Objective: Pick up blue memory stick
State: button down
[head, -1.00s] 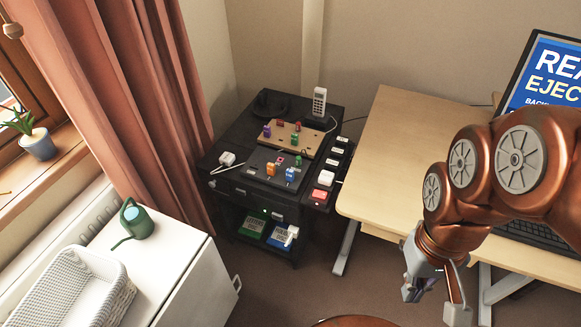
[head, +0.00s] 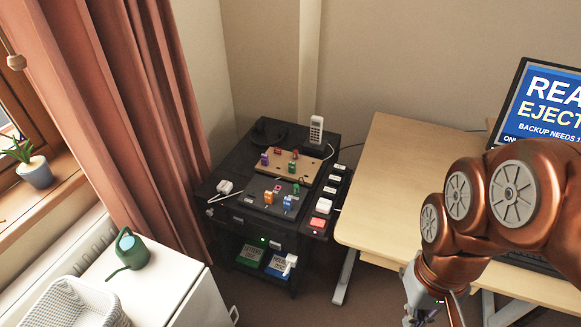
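A blue memory stick (head: 287,203) stands upright on the front part of the black cart's top (head: 245,222). An orange stick (head: 269,197) stands just left of it, and a small green one (head: 295,188) is behind it. My gripper (head: 436,316) is at the lower right, in front of the desk and well away from the cart. Its fingertips are cut off by the bottom edge, so its opening is hard to judge. No object shows in it.
A wooden board (head: 277,166) with several coloured sticks lies behind. A cordless phone (head: 316,130) stands at the back. The wooden desk (head: 385,190) is right of the cart; a white cabinet (head: 165,280) with a watering can (head: 130,248) is at left.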

aim_at(287, 201)
jog(key=z, duration=1.35)
jog(key=i, duration=0.65)
jog(key=u, duration=3.75)
